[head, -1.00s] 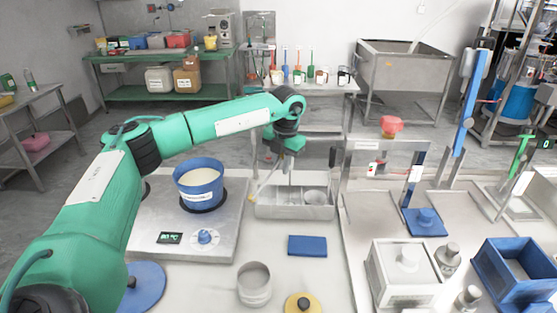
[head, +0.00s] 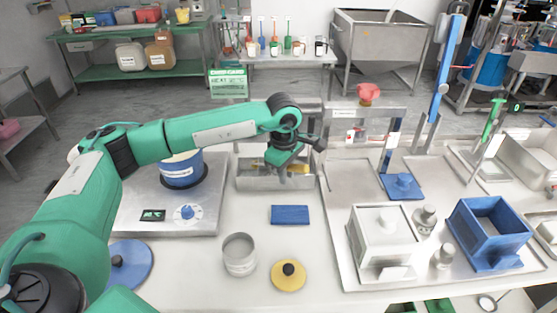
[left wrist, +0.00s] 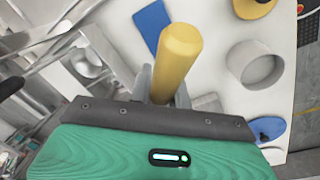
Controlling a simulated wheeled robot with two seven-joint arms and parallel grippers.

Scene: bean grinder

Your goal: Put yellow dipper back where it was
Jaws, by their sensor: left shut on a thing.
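My left gripper (head: 287,170) is over the steel tray (head: 272,184) at the back middle of the table. It is shut on the yellow dipper (head: 262,166), whose handle shows at the gripper, above or at the tray. In the left wrist view the thick yellow dipper handle (left wrist: 178,62) rises between the fingers (left wrist: 163,85) toward the camera. The dipper's lower end is hidden, so I cannot tell whether it touches the tray. A round metal cup (left wrist: 88,64) shows beside it in the wrist view. My right gripper is not clearly in any view.
The blue pot (head: 182,172) stands on the hot plate (head: 205,215) at left. A blue pad (head: 290,215), an open metal cylinder (head: 239,255) and a yellow lid (head: 289,277) lie in front of the tray. A steel frame (head: 368,112) stands close to the right.

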